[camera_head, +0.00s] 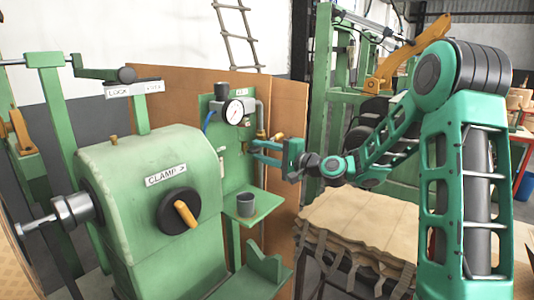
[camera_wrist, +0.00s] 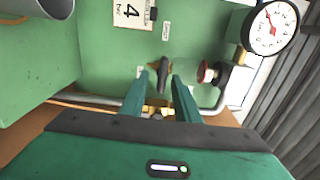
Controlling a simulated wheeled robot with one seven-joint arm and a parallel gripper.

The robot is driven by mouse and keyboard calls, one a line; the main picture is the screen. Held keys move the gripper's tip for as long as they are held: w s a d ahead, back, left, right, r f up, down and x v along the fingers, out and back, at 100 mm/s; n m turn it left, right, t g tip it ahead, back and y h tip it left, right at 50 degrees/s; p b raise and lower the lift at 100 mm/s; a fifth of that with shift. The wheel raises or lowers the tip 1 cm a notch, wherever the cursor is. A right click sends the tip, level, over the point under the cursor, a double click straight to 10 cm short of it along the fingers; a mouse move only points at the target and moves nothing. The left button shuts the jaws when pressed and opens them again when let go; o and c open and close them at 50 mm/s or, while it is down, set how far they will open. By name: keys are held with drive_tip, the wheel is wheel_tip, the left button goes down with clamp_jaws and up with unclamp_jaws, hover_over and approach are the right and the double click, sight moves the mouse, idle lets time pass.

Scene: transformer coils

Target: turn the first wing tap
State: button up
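My gripper (camera_head: 254,152) reaches left to the upright green panel (camera_head: 238,178) in the head view. In the wrist view its two green fingers stand apart, with the open gap (camera_wrist: 164,76) facing the panel. A small dark tap-like handle (camera_wrist: 162,88) shows between the fingers, with clear space around it; I cannot tell whether either finger touches it. Brass fittings (camera_wrist: 158,111) show below it, partly hidden by the fingers and gripper body. Another tap or valve with a reddish end (camera_wrist: 206,73) is just right of the fingers.
A pressure gauge (camera_head: 233,112) is mounted above my gripper; it is at the top right in the wrist view (camera_wrist: 270,27). A grey cup (camera_head: 246,204) stands on a small shelf below. A green clamp machine (camera_head: 150,205) stands at left. A grey pipe (camera_wrist: 218,97) runs beside the fingers.

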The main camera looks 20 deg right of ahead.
drive_tip(key=v, duration=1)
drive_tip(key=shift+s+d, duration=0.2)
drive_tip(key=shift+s, duration=0.05)
drive_tip(key=s+f+n+g+h, duration=0.5)
drive_tip(key=s+f+n+g, duration=0.15)
drive_tip(key=s+f, duration=0.4)
drive_tip(key=s+d+f+m+g+h, duration=0.1)
drive_tip(key=s+d+g, duration=0.3)
drive_tip(key=s, duration=1.1)
drive_tip(key=s+d+f+m+g+h, duration=0.1)
drive_tip(key=s+d+g+h, duration=0.3)
drive_tip(key=s+d, duration=0.4)
drive_tip(key=s, duration=0.7)
drive_tip(key=shift+s, duration=0.2)
